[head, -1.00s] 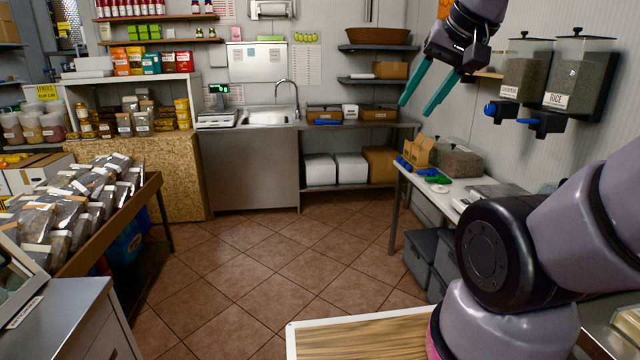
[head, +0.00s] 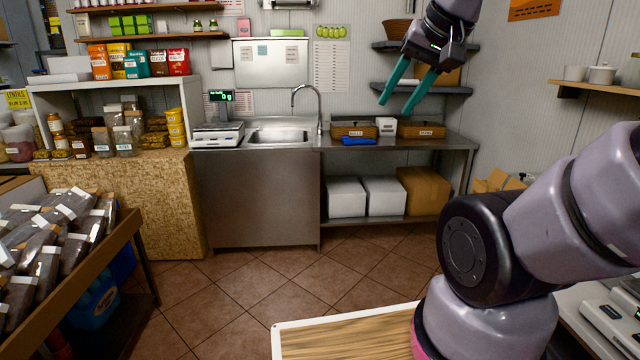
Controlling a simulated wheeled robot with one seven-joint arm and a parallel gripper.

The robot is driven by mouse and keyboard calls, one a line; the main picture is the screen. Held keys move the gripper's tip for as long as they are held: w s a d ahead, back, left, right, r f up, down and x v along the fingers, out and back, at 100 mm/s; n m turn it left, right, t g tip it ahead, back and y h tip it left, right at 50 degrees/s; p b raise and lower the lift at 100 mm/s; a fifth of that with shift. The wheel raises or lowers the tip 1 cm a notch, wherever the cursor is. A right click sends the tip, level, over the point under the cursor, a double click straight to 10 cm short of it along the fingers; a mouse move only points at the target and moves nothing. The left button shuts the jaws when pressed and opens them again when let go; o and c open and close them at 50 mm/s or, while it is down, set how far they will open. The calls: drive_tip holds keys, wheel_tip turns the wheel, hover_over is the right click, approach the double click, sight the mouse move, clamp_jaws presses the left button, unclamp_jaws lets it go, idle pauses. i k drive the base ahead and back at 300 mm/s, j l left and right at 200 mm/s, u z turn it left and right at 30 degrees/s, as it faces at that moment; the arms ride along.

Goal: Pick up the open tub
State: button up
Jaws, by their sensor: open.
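My gripper (head: 396,106) is raised at the upper right, its two teal fingers apart and pointing down, with nothing between them. In the picture it lies in front of the back wall, over the steel counter (head: 455,142). I cannot pick out an open tub for certain. Several pale tubs (head: 18,143) with reddish contents stand at the far left edge, cut off by the frame, and whether any is open is too small to tell. My gripper is far from them.
A sink (head: 277,135) and scale (head: 217,135) are on the back counter, with white boxes (head: 345,197) below. A rack of bagged goods (head: 65,240) stands at left. A wall shelf (head: 600,88) with white pots is at right. The tiled floor (head: 290,270) between is clear.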

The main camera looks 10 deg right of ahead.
sight(571, 73)
drive_tip(key=i, duration=0.55)
drive_tip(key=i+j+z, duration=0.15)
drive_tip(key=i, duration=1)
drive_tip(key=i+l+z, duration=0.1)
drive_tip(key=i+z, duration=0.15)
drive_tip(key=z, duration=0.2)
drive_tip(key=i+z, duration=0.2)
drive_tip(key=z, duration=0.2)
drive_tip(key=i+j+z, duration=0.1)
drive_tip(key=i+z, duration=0.15)
drive_tip(key=z, duration=0.2)
drive_tip(key=i+j+z, duration=0.15)
drive_tip(key=z, duration=0.25)
drive_tip(key=i, duration=0.05)
